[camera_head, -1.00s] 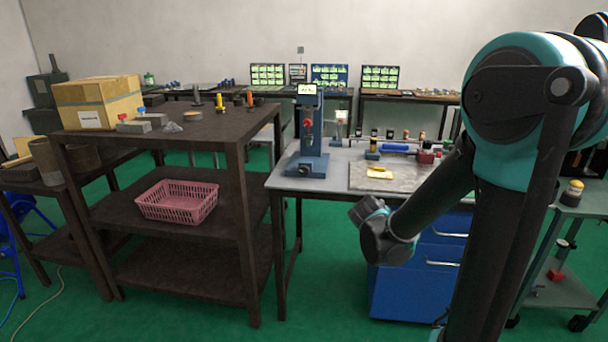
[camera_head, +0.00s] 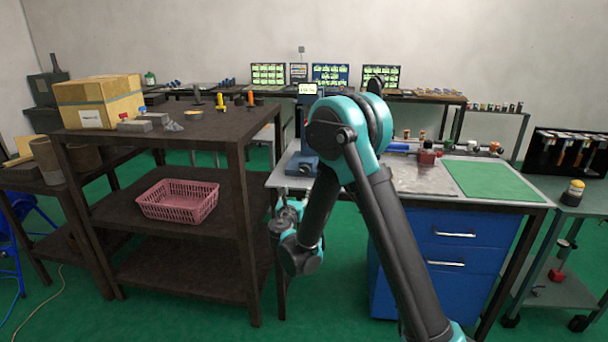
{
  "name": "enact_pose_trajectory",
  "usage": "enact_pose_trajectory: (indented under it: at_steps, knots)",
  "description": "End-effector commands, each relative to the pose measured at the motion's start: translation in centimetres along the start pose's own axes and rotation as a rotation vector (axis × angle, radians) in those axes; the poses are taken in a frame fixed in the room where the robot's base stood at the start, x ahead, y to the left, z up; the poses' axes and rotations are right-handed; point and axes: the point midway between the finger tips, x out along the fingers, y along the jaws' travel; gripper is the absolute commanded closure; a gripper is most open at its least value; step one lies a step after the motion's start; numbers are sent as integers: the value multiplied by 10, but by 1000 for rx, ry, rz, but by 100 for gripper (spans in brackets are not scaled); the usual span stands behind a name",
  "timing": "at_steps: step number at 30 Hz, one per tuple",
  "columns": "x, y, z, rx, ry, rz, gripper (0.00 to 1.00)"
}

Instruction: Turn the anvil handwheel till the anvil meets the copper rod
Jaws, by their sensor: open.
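A blue bench stand with a display (camera_head: 308,89) stands at the left of the grey worktable. My arm hides most of its column; its blue base (camera_head: 302,167) shows beside the arm. A red block (camera_head: 427,157) and a blue bar (camera_head: 400,147) lie on the table to the right of my arm. I cannot make out the anvil, its handwheel or the copper rod for certain. My gripper (camera_head: 284,213) is open, small in the picture, in front of the table's left end and below its top. It touches none of these things.
A dark shelf (camera_head: 180,142) with a pink basket (camera_head: 178,201) stands close left of my gripper. Blue drawers (camera_head: 455,250) are under the table. A green mat (camera_head: 490,180) lies clear at the table's right. A trolley (camera_head: 585,205) stands further right.

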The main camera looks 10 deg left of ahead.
Motion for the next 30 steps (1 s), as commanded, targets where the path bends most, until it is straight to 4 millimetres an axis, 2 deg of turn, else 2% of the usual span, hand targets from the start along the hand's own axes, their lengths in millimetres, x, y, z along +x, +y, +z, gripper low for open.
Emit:
enact_pose_trajectory:
  at_steps: [18, 24, 30]
  knots:
    - [120, -2, 0, 4, 2, -4, 38]
    - [148, -2, 0, 4, 2, -3, 38]
    - [159, -2, 0, 4, 2, -2, 38]
